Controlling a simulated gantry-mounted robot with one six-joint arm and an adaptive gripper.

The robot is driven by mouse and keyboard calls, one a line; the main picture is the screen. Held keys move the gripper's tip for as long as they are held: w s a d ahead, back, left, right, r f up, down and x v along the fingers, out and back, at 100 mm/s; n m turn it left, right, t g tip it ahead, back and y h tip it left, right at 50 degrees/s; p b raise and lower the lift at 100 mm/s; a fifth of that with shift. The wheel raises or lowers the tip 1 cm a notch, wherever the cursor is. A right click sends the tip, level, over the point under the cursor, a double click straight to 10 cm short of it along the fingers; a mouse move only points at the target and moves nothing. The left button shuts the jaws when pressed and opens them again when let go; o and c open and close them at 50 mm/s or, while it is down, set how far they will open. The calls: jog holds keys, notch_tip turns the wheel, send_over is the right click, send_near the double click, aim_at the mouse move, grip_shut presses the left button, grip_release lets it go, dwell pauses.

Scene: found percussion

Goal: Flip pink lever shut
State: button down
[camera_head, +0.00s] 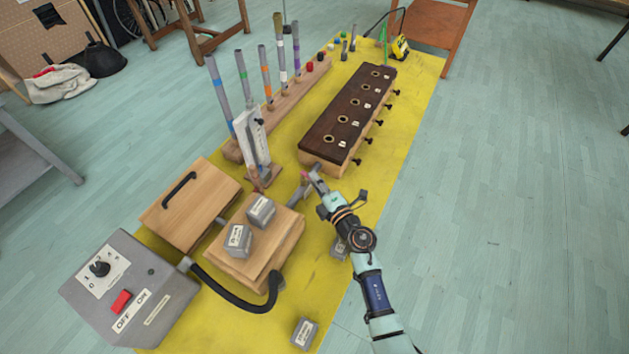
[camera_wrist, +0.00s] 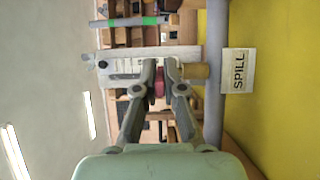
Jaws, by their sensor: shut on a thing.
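The pink lever (camera_head: 304,174) is a small pinkish piece in the middle of the yellow mat, just right of the white upright gauge panel (camera_head: 254,138). In the wrist view the lever (camera_wrist: 159,88) shows dull red between the fingers. My gripper (camera_head: 314,178) reaches it from the lower right, and its fingers (camera_wrist: 160,68) are closed on it. The fingers cover much of the lever, so its exact angle is hidden. A grey pipe (camera_wrist: 215,60) runs beside the fingers, next to a label reading SPILL (camera_wrist: 239,71).
A dark-topped wooden block (camera_head: 350,108) with several holes and side knobs stands behind my gripper. A wooden rack (camera_head: 290,108) holds several upright tubes. Wooden boxes (camera_head: 286,243), grey weights (camera_head: 261,209) and a grey switch box (camera_head: 128,290) stand at front left. Bare yellow mat (camera_head: 395,150) lies at right.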

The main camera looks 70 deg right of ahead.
jog(key=shift+d+n+t+y, duration=0.35)
jog(key=shift+n+t+y, duration=0.5)
jog(key=shift+y, duration=0.35)
jog(key=c, duration=1.3)
grip_release()
jog(key=shift+s, duration=0.1)
jog(key=v, duration=1.2)
